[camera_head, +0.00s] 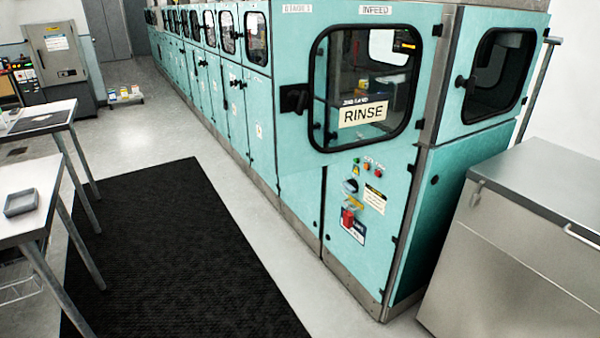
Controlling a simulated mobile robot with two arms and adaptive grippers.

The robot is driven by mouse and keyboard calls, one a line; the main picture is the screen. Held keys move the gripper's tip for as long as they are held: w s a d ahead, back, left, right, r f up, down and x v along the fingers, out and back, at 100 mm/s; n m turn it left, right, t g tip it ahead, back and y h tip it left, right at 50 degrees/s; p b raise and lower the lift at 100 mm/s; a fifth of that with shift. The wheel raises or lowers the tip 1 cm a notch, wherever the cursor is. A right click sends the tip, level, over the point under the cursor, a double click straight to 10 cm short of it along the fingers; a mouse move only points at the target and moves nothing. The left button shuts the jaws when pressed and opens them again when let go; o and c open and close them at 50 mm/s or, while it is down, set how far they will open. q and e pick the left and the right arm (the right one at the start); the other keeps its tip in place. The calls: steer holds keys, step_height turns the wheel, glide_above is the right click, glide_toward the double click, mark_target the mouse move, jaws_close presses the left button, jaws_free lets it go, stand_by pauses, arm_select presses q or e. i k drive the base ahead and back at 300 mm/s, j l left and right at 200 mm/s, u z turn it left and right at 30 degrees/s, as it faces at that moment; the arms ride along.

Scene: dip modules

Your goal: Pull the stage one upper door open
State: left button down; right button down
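The teal upper door (292,55) on the near end of the long machine has a large black-framed window (367,85). A "STAGE 1" label (297,8) is at its upper left and an "INFEED" label (390,11) is above the window. A black handle (294,98) is on its left side, and dark hinges (437,30) are on its right. The door looks shut, flush with the machine front. A "RINSE" sign (363,114) shows at the window's lower middle. Neither of my grippers is in view.
Below the door is a panel with buttons and a red switch (348,218). A steel cabinet (520,240) stands at the right. A black mat (180,260) lies on the floor before the machine. Tables (25,185) stand at the left. The floor between is clear.

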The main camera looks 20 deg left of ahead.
mark_target(350, 62)
steer(key=i+j+z, duration=0.1)
steer(key=j+z, duration=0.15)
steer(key=z, duration=0.2)
steer(key=i+j+z, duration=0.1)
steer(key=j+z, duration=0.2)
steer(key=z, duration=0.15)
steer(key=j+z, duration=0.3)
steer(key=z, duration=0.15)
